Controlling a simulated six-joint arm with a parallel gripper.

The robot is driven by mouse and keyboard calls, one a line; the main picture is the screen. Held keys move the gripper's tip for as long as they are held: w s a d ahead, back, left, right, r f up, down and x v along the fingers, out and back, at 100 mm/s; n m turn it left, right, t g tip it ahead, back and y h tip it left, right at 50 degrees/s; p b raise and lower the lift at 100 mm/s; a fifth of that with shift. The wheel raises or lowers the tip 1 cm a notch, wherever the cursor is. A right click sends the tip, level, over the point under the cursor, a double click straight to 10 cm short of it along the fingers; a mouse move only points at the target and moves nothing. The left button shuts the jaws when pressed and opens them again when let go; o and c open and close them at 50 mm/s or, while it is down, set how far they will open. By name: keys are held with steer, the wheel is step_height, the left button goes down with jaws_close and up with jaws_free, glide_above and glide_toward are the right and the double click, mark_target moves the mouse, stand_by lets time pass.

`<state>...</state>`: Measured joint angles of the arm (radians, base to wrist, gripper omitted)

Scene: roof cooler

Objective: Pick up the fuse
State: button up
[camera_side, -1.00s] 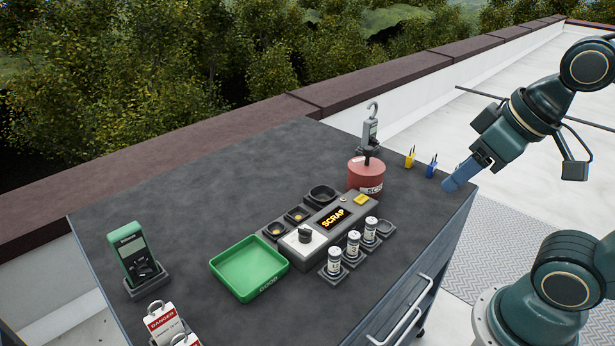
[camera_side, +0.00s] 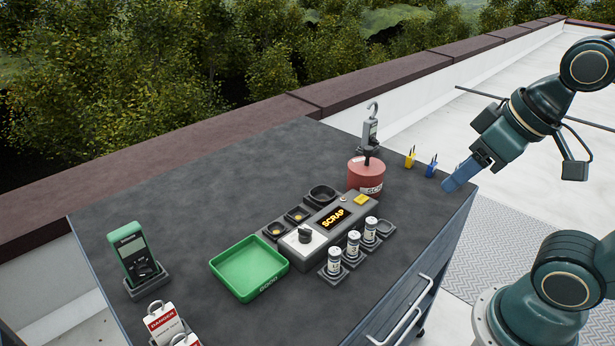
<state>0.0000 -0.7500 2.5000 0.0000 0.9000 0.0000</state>
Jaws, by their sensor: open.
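Several white cylindrical fuses stand upright in dark holders along the front of a grey tester box: a left fuse (camera_side: 334,260), a middle fuse (camera_side: 353,243) and a right fuse (camera_side: 370,229). The grey tester (camera_side: 303,247) has a black knob, a yellow button and a display reading "SCRAP". My gripper (camera_side: 455,183), with blue fingers, is open over the right edge of the bench, well to the right of the fuses and apart from them. Nothing shows between its fingers.
A green tray (camera_side: 249,267) lies left of the tester. A green meter (camera_side: 137,257) and danger tags (camera_side: 164,322) are at left. The far-left bench is clear.

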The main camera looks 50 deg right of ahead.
steer(key=shift+w, duration=0.1)
stand_by(0.6)
steer(key=m+g, duration=0.6)
steer(key=m, duration=1.3)
glide_above(370, 220)
step_height(370, 220, down, 10)
steer(key=shift+f, duration=0.15)
steer(key=shift+f, duration=4.25)
steer(key=shift+f, duration=0.15)
